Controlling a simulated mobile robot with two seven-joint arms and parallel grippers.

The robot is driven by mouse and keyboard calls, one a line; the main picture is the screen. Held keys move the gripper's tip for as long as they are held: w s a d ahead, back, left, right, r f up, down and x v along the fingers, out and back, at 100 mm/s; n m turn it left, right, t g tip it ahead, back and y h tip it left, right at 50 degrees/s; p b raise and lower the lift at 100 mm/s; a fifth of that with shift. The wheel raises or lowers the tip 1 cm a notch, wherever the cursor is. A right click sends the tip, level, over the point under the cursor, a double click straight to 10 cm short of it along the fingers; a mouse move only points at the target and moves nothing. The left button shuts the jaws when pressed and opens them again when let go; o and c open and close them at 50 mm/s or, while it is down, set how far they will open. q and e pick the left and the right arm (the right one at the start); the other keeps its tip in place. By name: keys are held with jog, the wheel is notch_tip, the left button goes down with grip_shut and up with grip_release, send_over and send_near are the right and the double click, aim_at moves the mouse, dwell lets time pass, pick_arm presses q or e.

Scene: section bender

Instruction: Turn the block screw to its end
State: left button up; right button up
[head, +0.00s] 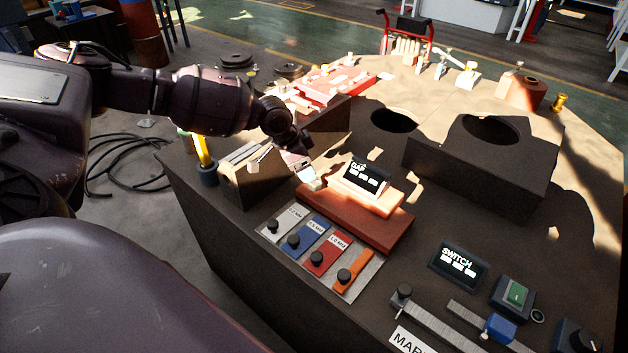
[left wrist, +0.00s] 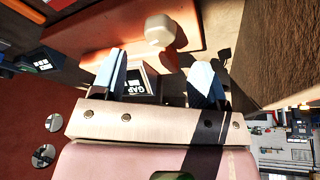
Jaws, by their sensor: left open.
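A cream round knob on a short stem, which looks like the block screw (left wrist: 160,30), shows in the left wrist view beyond the gap between my fingertips. My left gripper (head: 290,170) is open in the head view, low over the bench at the left end of the red block (head: 355,218). Its two pale fingers also show in the left wrist view (left wrist: 160,80), apart, with no grip on the knob. The GAP display (head: 367,176) stands on the red block's lighter top part. In the head view I cannot clearly tell the knob from the gripper. My right gripper is out of view.
A plate with several coloured, black-knobbed gauge strips (head: 318,250) lies in front of the red block. A SWITCH display (head: 458,264) and a green button (head: 516,294) are to the right. A dark block (head: 252,185) is beside my gripper; a large dark housing (head: 485,170) stands behind.

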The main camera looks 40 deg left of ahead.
aim_at(315, 184)
pick_arm(q)
jog(key=b+x, duration=0.1)
jog(key=x, duration=0.4)
jog(key=shift+f, duration=0.25)
jog(key=shift+w+d+f, duration=0.2)
jog(key=shift+w+f, duration=0.05)
jog(key=shift+f, duration=0.15)
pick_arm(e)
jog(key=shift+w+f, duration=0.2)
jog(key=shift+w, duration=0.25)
